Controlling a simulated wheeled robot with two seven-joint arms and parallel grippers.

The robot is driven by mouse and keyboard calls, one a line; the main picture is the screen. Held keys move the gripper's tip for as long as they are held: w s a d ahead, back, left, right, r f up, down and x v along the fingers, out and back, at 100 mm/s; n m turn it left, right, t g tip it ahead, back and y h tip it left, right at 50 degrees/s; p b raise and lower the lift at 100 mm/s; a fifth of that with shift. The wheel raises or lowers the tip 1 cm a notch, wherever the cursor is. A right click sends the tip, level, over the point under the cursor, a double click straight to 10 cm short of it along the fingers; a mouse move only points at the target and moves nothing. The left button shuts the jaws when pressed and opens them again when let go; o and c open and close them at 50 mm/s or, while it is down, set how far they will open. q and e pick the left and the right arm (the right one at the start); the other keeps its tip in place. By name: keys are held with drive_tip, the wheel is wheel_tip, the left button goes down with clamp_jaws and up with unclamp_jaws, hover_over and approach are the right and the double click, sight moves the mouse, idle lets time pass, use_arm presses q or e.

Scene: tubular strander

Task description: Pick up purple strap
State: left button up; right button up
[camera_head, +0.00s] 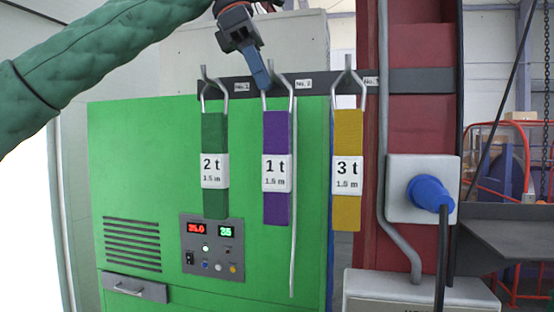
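The purple strap (277,208) hangs straight down from the dark hook rail (315,82), with a white label reading "1 t 1.5 m" and a metal loop at its top. My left gripper (264,88) reaches down from above, its blue fingers at the upper left of this loop, overlapping the rail in the picture. The fingers are seen edge-on, so I cannot tell whether they are open or closed around the loop, or whether they touch it. My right gripper is not in view.
A green strap (214,134) marked "2 t" hangs left of the purple one, and a yellow strap (347,208) marked "3 t" hangs right. Behind is a green cabinet (142,150) with a control panel (212,249). A socket box (399,207) with a blue plug (429,193) is at right.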

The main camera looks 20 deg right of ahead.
use_arm(q)
clamp_jaws()
idle(1.4)
